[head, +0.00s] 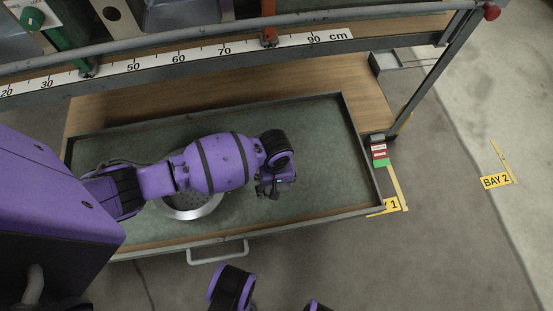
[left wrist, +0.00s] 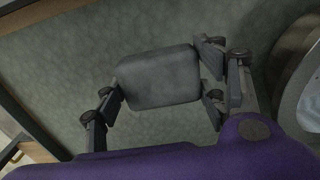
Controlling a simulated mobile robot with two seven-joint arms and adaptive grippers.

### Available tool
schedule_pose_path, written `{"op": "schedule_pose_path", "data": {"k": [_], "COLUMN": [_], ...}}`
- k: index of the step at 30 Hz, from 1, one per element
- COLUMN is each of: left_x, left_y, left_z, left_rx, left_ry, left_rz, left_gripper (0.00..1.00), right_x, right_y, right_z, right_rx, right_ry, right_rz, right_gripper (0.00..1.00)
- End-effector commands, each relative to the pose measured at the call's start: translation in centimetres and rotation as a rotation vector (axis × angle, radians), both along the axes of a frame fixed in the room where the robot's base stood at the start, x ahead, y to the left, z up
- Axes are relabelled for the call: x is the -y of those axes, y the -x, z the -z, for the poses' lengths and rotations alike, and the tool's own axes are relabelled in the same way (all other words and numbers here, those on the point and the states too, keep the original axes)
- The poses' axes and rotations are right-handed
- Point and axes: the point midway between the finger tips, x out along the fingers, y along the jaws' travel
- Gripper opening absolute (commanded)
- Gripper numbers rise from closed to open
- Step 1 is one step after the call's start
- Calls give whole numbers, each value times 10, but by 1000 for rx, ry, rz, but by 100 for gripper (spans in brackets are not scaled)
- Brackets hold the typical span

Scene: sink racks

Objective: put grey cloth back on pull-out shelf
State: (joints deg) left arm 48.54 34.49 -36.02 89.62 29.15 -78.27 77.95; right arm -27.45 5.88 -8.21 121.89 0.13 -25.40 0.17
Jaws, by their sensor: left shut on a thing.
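The grey cloth (left wrist: 158,77) shows in the left wrist view as a dark grey, rounded rectangular pad. My left gripper (left wrist: 163,88) is shut on it, with fingers at its left and right sides. In the head view my left gripper (head: 275,186) is over the right half of the pull-out shelf (head: 325,150), which is drawn out and has a green-grey lining and raised edges. The cloth is mostly hidden by the gripper there. I cannot tell whether the cloth touches the lining.
A round metal bowl with holes (head: 190,208) sits on the shelf, partly under my left arm. The shelf's right part is clear. A rail with a cm scale (head: 200,54) runs above the back. A grey upright (head: 435,75) stands at the right. A handle (head: 217,253) is at the front.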

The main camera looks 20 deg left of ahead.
Motion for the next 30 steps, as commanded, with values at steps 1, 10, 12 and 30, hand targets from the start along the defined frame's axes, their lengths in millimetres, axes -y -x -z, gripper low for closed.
{"op": "schedule_pose_path", "data": {"k": [1,10,12,30], "left_x": [-3,-8,-10,-9], "left_y": [-6,-21,-22,-23], "left_z": [11,27,37,61], "left_rx": [-1,1,-3,3], "left_ry": [-1,-1,-1,1], "left_rz": [0,1,2,1], "left_gripper": [41,41,41,71], "right_x": [0,0,0,-1], "right_y": [2,10,13,14], "right_z": [9,21,27,38], "right_rx": [-7,-25,-34,-40], "right_ry": [0,0,0,-2], "right_rz": [0,6,8,9], "right_gripper": [40,40,40,40]}}
